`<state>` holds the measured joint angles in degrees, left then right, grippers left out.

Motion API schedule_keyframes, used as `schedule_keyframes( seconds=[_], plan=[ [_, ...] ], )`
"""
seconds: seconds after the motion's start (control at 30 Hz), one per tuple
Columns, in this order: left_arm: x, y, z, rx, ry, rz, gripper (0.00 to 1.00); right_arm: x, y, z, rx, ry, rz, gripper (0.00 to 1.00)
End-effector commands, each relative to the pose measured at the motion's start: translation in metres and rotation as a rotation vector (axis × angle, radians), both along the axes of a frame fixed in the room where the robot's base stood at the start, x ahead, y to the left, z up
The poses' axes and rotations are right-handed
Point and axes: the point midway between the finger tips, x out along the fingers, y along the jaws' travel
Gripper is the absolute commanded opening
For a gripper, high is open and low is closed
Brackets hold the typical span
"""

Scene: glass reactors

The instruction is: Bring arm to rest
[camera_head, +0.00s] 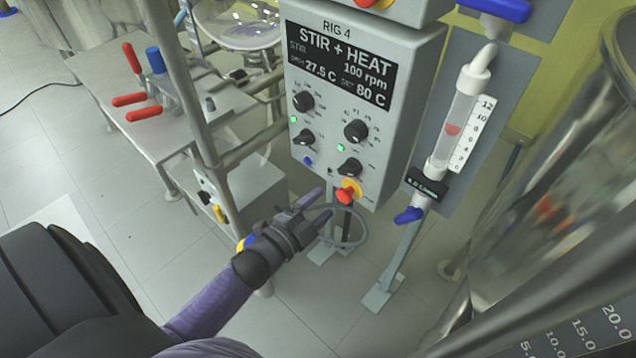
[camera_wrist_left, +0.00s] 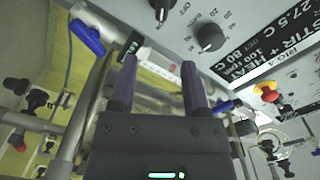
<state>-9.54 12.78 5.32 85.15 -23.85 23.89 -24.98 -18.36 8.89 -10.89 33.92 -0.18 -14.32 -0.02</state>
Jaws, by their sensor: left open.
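My left gripper (camera_head: 322,205) is below the front of the control box (camera_head: 408,112) in the head view, near its lower edge. Its two fingers are apart with nothing between them, and it is open in the left wrist view (camera_wrist_left: 158,85) too. The box reads RIG 4, STIR + HEAT, 100 rpm, 27.5 C and 80 C. It carries several black knobs, green lights and a red button on a yellow base (camera_head: 346,193). The fingers appear apart from the box. My right gripper is not in view.
A flow meter tube (camera_head: 459,125) with a blue handle (camera_head: 409,215) stands right of the box. A large glass vessel (camera_head: 570,190) fills the right side. A metal bench (camera_head: 150,125) with red and blue handles stands left. Tiled floor (camera_head: 110,190) is open at lower left.

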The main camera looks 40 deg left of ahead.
Motion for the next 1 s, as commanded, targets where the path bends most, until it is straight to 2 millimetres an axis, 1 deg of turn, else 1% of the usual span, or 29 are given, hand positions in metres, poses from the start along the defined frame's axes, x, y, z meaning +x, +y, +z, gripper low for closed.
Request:
schedule_keyframes(
  seconds=[0.23, 0.27, 0.33, 0.37, 0.4, 0.47, 0.5, 0.57, 0.6, 0.67, 0.7, 0.77, 0.8, 0.9, 1.0],
  plan=[
    [0.000, 0.000, -0.002, -0.005, 0.009, 0.002, 0.60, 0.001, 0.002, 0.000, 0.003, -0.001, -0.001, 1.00],
    [-0.002, 0.000, -0.006, -0.014, 0.025, 0.007, 0.60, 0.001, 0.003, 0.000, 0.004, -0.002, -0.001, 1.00],
    [-0.011, 0.001, -0.030, -0.062, 0.117, 0.034, 0.60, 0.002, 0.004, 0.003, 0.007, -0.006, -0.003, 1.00],
    [-0.018, 0.002, -0.046, -0.096, 0.180, 0.055, 0.60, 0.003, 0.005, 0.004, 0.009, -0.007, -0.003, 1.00],
    [-0.033, 0.002, -0.072, -0.147, 0.282, 0.091, 0.60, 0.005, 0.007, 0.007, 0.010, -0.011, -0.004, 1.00],
    [-0.063, 0.002, -0.114, -0.227, 0.455, 0.156, 0.60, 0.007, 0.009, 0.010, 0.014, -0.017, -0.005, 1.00],
    [-0.086, 0.001, -0.140, -0.275, 0.568, 0.205, 0.60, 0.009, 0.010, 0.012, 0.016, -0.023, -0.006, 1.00],
    [-0.125, 0.000, -0.174, -0.337, 0.734, 0.282, 0.60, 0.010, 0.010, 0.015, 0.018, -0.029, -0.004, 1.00],
    [-0.154, -0.002, -0.194, -0.373, 0.841, 0.337, 0.60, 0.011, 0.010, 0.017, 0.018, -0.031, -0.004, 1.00],
    [-0.200, -0.005, -0.219, -0.418, 0.997, 0.424, 0.60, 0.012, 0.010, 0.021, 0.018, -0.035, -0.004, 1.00],
    [-0.231, -0.006, -0.231, -0.439, 1.093, 0.484, 0.60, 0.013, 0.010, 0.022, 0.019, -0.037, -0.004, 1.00],
    [-0.276, -0.008, -0.244, -0.461, 1.225, 0.571, 0.60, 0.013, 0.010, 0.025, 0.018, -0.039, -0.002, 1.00],
    [-0.304, -0.009, -0.249, -0.471, 1.302, 0.625, 0.60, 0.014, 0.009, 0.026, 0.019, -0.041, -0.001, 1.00],
    [-0.358, -0.010, -0.255, -0.478, 1.445, 0.736, 0.60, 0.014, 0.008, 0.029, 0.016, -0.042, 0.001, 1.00],
    [-0.388, -0.010, -0.255, -0.477, 1.522, 0.803, 0.60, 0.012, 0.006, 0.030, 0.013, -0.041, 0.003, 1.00]
  ],
)
